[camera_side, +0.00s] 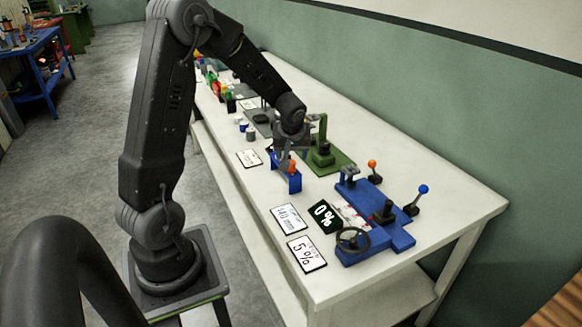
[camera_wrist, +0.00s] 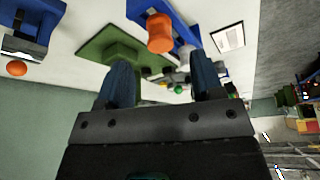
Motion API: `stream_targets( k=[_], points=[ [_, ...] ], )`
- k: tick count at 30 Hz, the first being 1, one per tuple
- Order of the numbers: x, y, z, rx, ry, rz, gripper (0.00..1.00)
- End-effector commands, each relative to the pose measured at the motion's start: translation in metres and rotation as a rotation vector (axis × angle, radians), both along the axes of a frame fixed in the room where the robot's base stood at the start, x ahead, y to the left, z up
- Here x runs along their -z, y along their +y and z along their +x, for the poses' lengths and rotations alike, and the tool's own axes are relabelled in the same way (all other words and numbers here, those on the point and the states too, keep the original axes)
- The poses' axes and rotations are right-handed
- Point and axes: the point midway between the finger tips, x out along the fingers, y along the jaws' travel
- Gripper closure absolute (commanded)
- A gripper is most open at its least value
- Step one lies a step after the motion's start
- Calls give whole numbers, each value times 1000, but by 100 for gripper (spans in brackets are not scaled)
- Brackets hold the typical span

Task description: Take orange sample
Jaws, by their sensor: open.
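The orange sample (camera_side: 291,168) is a small orange cylinder-like piece at the blue holder (camera_side: 288,183) near the table's front edge. In the wrist view the orange sample (camera_wrist: 160,33) shows between the lines of my two fingers, beyond their tips, with the blue holder (camera_wrist: 185,33) behind it. My gripper (camera_side: 284,151) is just above and beside the sample in the side view. In the wrist view my gripper (camera_wrist: 163,72) has its two blue-grey fingers wide apart, with nothing between them. The sample's lower part is hard to make out.
A green fixture (camera_side: 330,160) stands close to the right of my gripper. Sign cards (camera_side: 307,254) lie in front. Small items stand farther back.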

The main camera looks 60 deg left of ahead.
Motion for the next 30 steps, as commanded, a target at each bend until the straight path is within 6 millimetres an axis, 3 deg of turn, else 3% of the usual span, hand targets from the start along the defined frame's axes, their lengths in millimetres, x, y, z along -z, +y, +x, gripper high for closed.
stream_targets(
  k=[10,20,30],
  points=[
    [43,14,5,1,2,-1,39],
    [48,16,6,2,-1,-1,40],
    [48,15,7,2,-1,-2,73]
  ],
)
